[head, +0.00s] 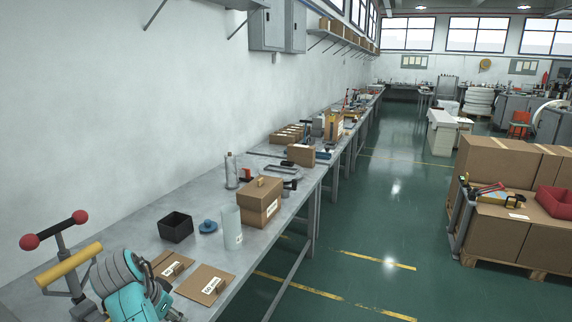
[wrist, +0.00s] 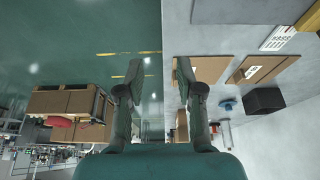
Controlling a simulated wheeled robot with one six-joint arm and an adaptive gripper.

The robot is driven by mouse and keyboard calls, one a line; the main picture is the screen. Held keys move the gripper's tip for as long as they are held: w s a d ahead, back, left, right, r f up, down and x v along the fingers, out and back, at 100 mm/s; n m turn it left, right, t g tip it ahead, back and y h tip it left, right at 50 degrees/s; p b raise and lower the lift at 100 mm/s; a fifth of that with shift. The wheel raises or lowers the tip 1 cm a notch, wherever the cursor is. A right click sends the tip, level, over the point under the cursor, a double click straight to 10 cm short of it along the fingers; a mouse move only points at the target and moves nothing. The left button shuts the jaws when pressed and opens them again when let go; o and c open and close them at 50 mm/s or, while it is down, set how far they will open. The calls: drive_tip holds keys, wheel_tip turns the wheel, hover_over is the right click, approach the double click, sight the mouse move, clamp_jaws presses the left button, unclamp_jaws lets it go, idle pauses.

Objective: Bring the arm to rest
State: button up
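My gripper (wrist: 157,75) shows in the wrist view with its two fingers apart and nothing between them. It hangs over the bench's edge, with floor on one side and bench top on the other. In the head view my turquoise and grey arm is folded low at the bottom left, close to the bench (head: 150,253); I cannot make out the fingers there. The wrist picture looks upside down, with the bench at the right.
Flat cardboard pieces (head: 205,284), a black open box (head: 176,227), a blue part (head: 208,227), a clear cylinder (head: 232,228) and a carton (head: 260,203) stand on the bench. A press handle with red knobs (head: 55,230) rises beside my arm. The green floor (head: 370,230) is clear.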

drive_tip(key=s+d+f+n+t+y, duration=0.1)
drive_tip(key=s+d+f, duration=0.1)
drive_tip(key=d+f, duration=0.75)
drive_tip(key=s+d+f+n+t+y, duration=0.1)
drive_tip(key=s+d+f, duration=0.1)
drive_tip(key=d+f, duration=0.8)
drive_tip(key=s+d+f+n+t+y, duration=0.1)
drive_tip(key=s+d+f+n+t, duration=0.1)
drive_tip(key=s+d+f, duration=1)
drive_tip(key=s+d+r+t, duration=0.25)
drive_tip(key=s+d, duration=0.25)
drive_tip(key=s, duration=0.5)
drive_tip(key=s+d+r+t, duration=0.1)
drive_tip(key=s+d+r, duration=0.35)
drive_tip(key=s, duration=0.45)
drive_tip(key=s+d+r+t+h, duration=0.1)
drive_tip(key=s+d+r+t, duration=0.2)
drive_tip(key=s+r, duration=1.1)
wheel_tip(320, 180, up, 4)
drive_tip(key=shift+d+r+n, duration=0.1)
drive_tip(key=shift+d+n, duration=0.2)
drive_tip(key=shift+d, duration=0.75)
